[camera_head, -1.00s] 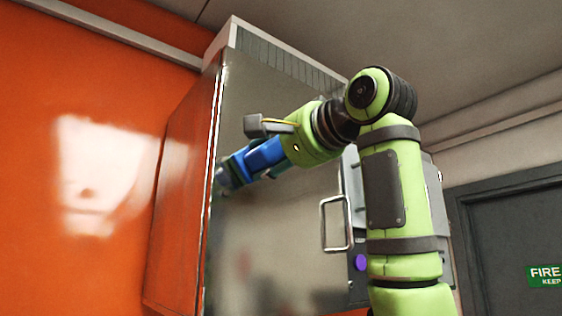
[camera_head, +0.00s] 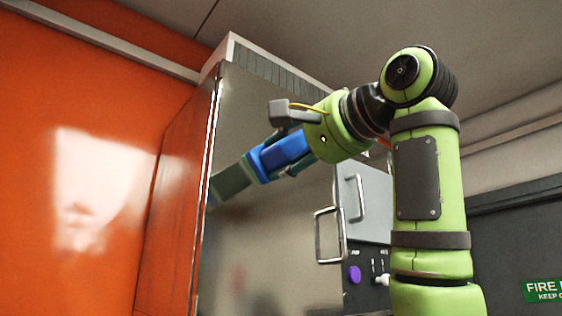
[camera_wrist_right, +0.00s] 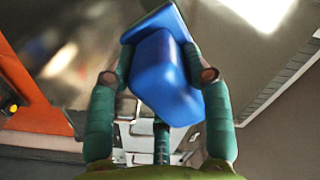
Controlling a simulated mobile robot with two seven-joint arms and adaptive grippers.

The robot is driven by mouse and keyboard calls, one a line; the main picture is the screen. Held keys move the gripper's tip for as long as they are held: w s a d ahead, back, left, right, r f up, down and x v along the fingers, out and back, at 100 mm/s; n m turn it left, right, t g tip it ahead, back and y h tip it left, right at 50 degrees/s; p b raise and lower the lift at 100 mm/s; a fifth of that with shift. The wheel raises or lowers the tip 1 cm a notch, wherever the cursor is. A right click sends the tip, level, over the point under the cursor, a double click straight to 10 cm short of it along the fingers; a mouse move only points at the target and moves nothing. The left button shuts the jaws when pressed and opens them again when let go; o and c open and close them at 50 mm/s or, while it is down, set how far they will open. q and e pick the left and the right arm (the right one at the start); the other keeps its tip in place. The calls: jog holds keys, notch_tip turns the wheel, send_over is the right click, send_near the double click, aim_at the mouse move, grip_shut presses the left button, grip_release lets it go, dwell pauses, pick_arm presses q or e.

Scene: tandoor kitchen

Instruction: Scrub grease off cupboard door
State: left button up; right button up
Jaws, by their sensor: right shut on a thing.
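The cupboard door (camera_head: 275,235) is a tall, shiny metal panel in the middle of the head view. My right gripper (camera_head: 280,154) reaches across it from the right. It is shut on a blue scrubber (camera_head: 262,166), which shows large between the two teal fingers in the right wrist view (camera_wrist_right: 165,80). A dark green shape lies left of the scrubber on the door; I cannot tell whether it is a reflection. Whether the scrubber touches the door is unclear. No grease stands out clearly from the blurred reflections. My left gripper is out of view.
The cupboard's orange side (camera_head: 172,215) meets an orange wall (camera_head: 70,120). A metal handle (camera_head: 328,236) stands out at the door's right part, near a grey panel (camera_head: 368,200) and a purple knob (camera_head: 355,274). A dark door (camera_head: 515,240) is at the far right.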

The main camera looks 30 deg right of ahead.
aim_at(301, 148)
jog(key=shift+s+d+b, duration=0.2)
jog(key=shift+s+b, duration=0.2)
jog(key=shift+s, duration=1.2)
jog(key=shift+w, duration=0.2)
